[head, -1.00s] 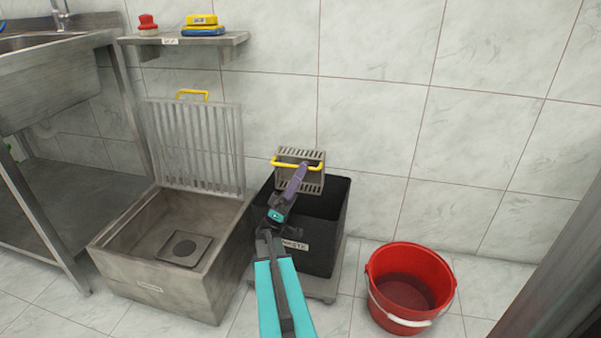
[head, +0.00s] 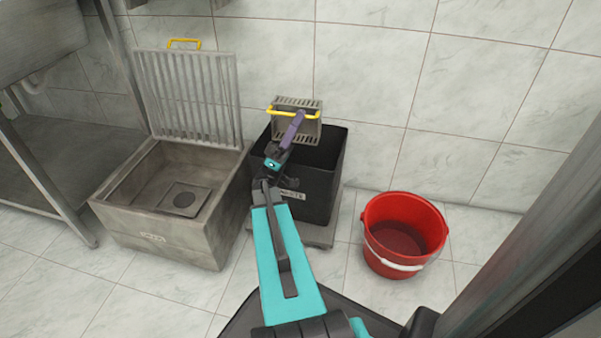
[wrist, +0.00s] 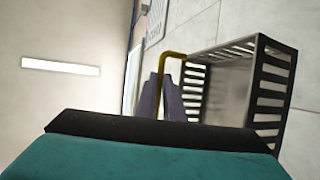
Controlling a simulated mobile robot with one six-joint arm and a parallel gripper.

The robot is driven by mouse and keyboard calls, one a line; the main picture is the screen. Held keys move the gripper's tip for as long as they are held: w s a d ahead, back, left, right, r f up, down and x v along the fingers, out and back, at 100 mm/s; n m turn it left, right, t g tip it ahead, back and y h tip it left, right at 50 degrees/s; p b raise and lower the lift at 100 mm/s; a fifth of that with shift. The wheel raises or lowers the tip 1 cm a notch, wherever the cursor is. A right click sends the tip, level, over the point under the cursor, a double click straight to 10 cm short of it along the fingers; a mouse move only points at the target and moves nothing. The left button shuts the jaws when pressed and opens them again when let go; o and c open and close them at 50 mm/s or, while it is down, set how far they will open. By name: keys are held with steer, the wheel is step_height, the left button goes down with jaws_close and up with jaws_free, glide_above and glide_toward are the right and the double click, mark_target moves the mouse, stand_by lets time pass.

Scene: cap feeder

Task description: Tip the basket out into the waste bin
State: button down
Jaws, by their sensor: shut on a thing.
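The basket (head: 312,130) is a small grey metal box with slotted sides and a yellow handle (head: 280,111). It hangs tilted over the back of the black waste bin (head: 318,207), which has a white label on its front. My gripper (head: 299,116) has purple fingers and is shut on the handle. In the wrist view the basket (wrist: 270,95) is at the right, turned on its side, with the handle running to my gripper (wrist: 171,100). The part of the basket's inside that shows there looks bare. The bottom of the bin is hidden.
A floor sink (head: 160,240) with its grate (head: 190,95) raised stands left of the bin. A red bucket (head: 402,225) stands to the right. A steel table frame (head: 45,180) is at the far left. The tiled wall is close behind the bin.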

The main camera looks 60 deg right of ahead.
step_height(320, 180, up, 4)
steer(key=n+t+p, duration=0.5)
steer(key=t, duration=0.1)
steer(key=n+t+p, duration=0.6)
steer(key=shift+r+y, duration=0.2)
steer(key=shift+y, duration=0.1)
steer(key=shift+t+p, duration=0.3)
steer(key=shift+r+n+y+p, duration=0.3)
steer(key=shift+n+p, duration=0.1)
steer(key=shift+p, duration=0.65)
step_height(320, 180, up, 2)
steer(key=n+t+y+p, duration=0.2)
steer(key=y+p, duration=0.1)
steer(key=p, duration=1)
steer(key=shift+p, duration=0.3)
step_height(320, 180, up, 2)
steer(key=n+y+p, duration=0.1)
steer(key=y+p, duration=0.1)
steer(key=p, duration=0.3)
steer(key=y+p, duration=0.2)
steer(key=p, duration=0.4)
steer(key=shift+r+n, duration=0.2)
steer(key=shift+n, duration=0.2)
steer(key=y+p, duration=0.1)
steer(key=p, duration=0.2)
steer(key=shift+r+t, duration=0.3)
steer(key=shift+n+p, duration=0.3)
steer(key=shift+p, duration=0.1)
